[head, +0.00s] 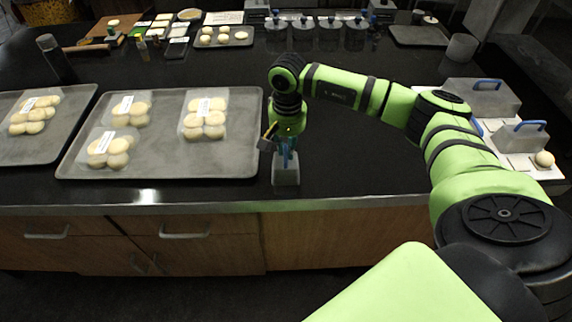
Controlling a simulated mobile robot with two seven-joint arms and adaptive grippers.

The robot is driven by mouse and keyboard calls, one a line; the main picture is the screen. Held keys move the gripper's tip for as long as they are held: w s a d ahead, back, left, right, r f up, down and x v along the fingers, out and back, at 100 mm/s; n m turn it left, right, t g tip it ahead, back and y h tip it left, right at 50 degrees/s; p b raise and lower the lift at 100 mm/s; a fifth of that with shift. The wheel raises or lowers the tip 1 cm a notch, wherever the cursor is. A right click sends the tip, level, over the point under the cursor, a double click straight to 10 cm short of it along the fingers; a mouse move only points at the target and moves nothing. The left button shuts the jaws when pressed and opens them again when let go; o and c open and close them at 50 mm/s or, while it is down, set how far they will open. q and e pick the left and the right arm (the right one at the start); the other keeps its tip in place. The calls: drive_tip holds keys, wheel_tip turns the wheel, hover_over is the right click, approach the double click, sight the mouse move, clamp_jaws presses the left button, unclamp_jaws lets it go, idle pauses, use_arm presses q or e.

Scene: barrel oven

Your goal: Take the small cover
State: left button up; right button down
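A small grey cover (285,173) with a blue handle is at the front part of the black counter, just right of the middle tray. My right gripper (284,143) points down at its handle from above. The fingers overlap the handle, and I cannot tell whether they are closed on it. I also cannot tell whether the cover rests on the counter or hangs just above it. Two more grey covers with blue handles, a larger one (482,97) and a smaller one (520,137), stand at the right. My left gripper is out of view.
A metal tray (165,170) with bagged buns lies left of the gripper, and another tray (70,145) lies beyond it. A pale round bun (544,159) sits beside the right-hand covers. Several jars and boards line the back. The counter's middle is mostly clear.

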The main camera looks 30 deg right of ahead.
drive_tip(key=shift+r, duration=0.1)
idle(0.4)
wheel_tip(320, 180, up, 12)
drive_tip(key=p, duration=0.6)
idle(0.5)
